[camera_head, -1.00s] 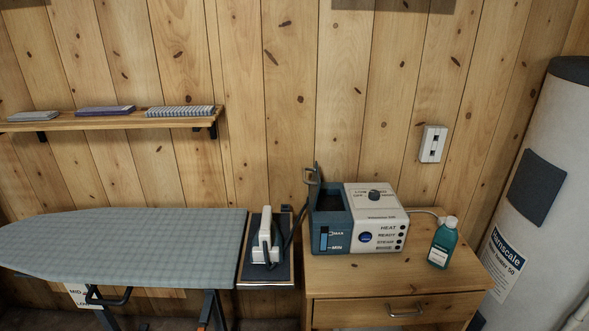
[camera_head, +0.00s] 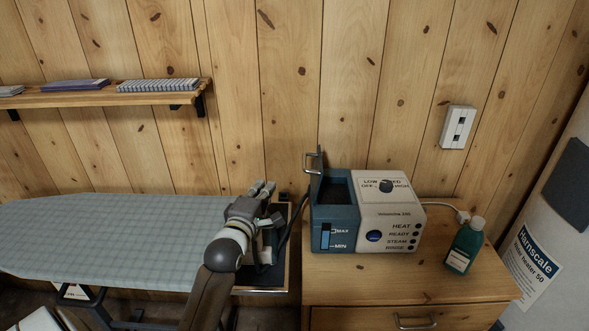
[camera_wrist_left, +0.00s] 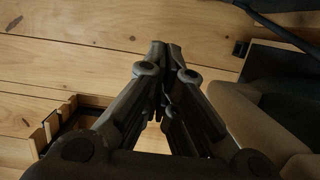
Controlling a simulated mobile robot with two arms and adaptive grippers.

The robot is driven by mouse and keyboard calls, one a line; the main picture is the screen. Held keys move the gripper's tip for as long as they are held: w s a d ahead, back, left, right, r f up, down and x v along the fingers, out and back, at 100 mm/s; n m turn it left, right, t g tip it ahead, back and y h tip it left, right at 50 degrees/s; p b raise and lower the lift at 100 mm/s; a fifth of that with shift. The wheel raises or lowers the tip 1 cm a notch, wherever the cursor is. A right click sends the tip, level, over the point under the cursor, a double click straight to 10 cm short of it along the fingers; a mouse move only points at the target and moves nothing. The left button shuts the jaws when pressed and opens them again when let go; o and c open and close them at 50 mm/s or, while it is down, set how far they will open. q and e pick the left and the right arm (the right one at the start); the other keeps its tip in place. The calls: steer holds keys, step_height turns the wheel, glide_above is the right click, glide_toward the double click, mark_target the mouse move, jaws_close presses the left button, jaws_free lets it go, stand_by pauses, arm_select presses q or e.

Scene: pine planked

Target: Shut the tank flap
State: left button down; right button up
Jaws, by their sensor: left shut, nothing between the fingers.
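The steam station's blue tank (camera_head: 336,225) stands on the wooden cabinet, joined to a white control housing (camera_head: 388,215). Its tank flap (camera_head: 316,172) stands upright at the tank's left side, with a wire handle on it, and the dark tank opening shows. My left gripper (camera_head: 266,187) is to the left of the flap, above the iron rest, apart from the flap. In the left wrist view its fingers (camera_wrist_left: 165,50) are together with nothing between them. My right gripper is in neither current view.
The iron (camera_head: 266,245) on its rest is partly hidden behind my left arm. The ironing board (camera_head: 110,240) extends to the left. A green bottle (camera_head: 464,247) stands on the cabinet (camera_head: 350,285) to the right of the station.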

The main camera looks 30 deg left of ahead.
mark_target(309, 173)
arm_select(q)
steer(key=w+p, duration=0.3)
steer(key=w, duration=0.9)
steer(key=shift+n, duration=0.3)
arm_select(e)
steer(key=shift+s+d+r, duration=0.1)
steer(key=shift+s+r, duration=0.25)
steer(key=shift+r, duration=0.25)
steer(key=shift+s+d+r, duration=0.1)
steer(key=shift+s+r, duration=0.25)
steer(key=shift+r, duration=0.2)
arm_select(q)
steer(key=shift+a+r, duration=0.1)
arm_select(e)
steer(key=shift+s, duration=0.1)
